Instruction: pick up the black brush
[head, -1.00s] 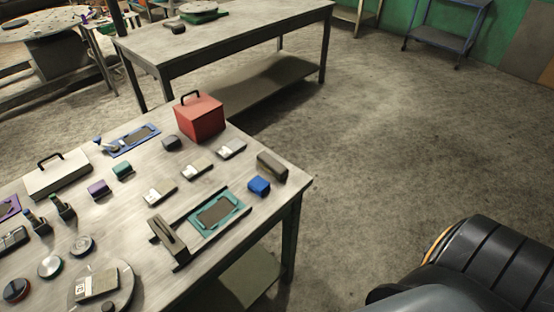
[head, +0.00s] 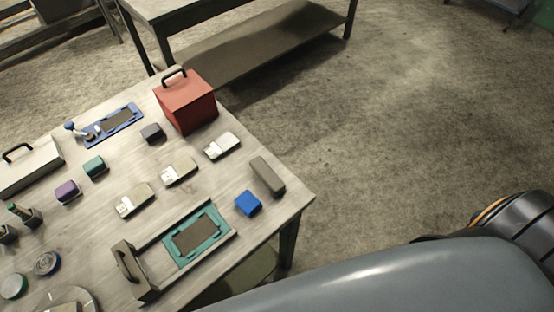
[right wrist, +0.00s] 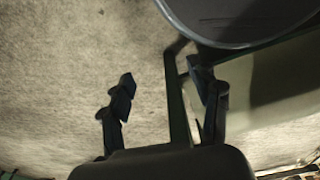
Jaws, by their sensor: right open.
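I cannot single out a black brush with certainty. A long dark grey-brown block (head: 267,176) with rounded edges lies near the table's right edge in the head view and may be the brush. A smaller dark block (head: 152,132) lies left of the red box. My left gripper is in neither view.
A second table (head: 190,15) stands behind. The floor (head: 400,130) on the right is clear.

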